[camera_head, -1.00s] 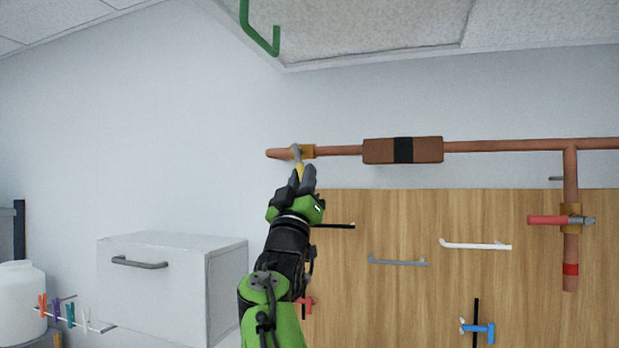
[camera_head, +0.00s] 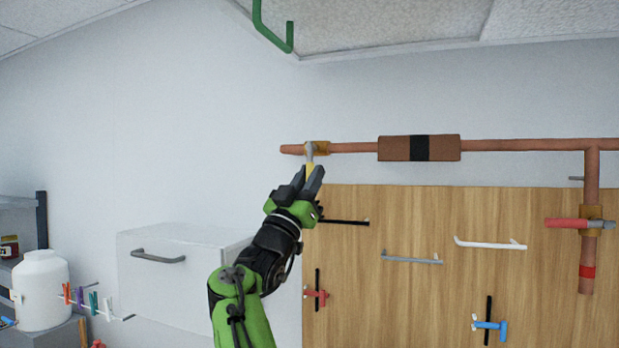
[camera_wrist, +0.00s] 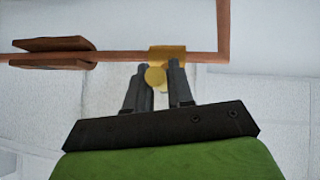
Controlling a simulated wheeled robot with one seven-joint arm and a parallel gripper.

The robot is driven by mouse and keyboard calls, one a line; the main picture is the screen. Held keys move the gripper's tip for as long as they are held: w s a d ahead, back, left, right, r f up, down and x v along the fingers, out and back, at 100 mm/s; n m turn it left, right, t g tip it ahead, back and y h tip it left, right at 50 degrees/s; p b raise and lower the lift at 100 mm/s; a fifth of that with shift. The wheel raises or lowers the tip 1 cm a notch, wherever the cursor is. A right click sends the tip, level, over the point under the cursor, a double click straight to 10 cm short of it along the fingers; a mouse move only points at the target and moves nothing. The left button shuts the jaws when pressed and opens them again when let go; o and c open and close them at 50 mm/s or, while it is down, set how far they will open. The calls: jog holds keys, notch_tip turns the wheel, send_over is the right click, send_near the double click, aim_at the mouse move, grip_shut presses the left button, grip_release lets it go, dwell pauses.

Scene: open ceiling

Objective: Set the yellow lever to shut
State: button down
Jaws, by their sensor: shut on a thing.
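The yellow lever (camera_head: 310,170) hangs down from a brass valve (camera_head: 322,148) near the left end of the copper pipe (camera_head: 358,147). A grey hub joins the lever to the valve. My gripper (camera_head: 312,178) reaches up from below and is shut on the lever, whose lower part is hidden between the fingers. In the wrist view the fingers (camera_wrist: 162,82) stand on both sides of the lever, with the brass valve (camera_wrist: 172,53) just beyond them.
A brown block (camera_head: 392,148) with a black band is on the pipe to the right. A red-handled valve (camera_head: 568,223) sits on the vertical pipe. A wooden board (camera_head: 420,300) with several handles is below. A white cabinet (camera_head: 190,290) stands left, and a green hook (camera_head: 275,35) hangs above.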

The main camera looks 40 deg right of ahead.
jog(key=shift+s+a+r, duration=0.1)
jog(key=shift+r, duration=0.1)
jog(key=c, duration=1.3)
grip_release()
jog(key=shift+o, duration=1)
jog(key=shift+f, duration=0.1)
jog(key=shift+f, duration=0.1)
jog(key=b+v, duration=0.9)
jog(key=v, duration=0.6)
jog(key=shift+f+b, duration=0.25)
jog(key=shift+b, duration=0.1)
jog(key=shift+a, duration=0.1)
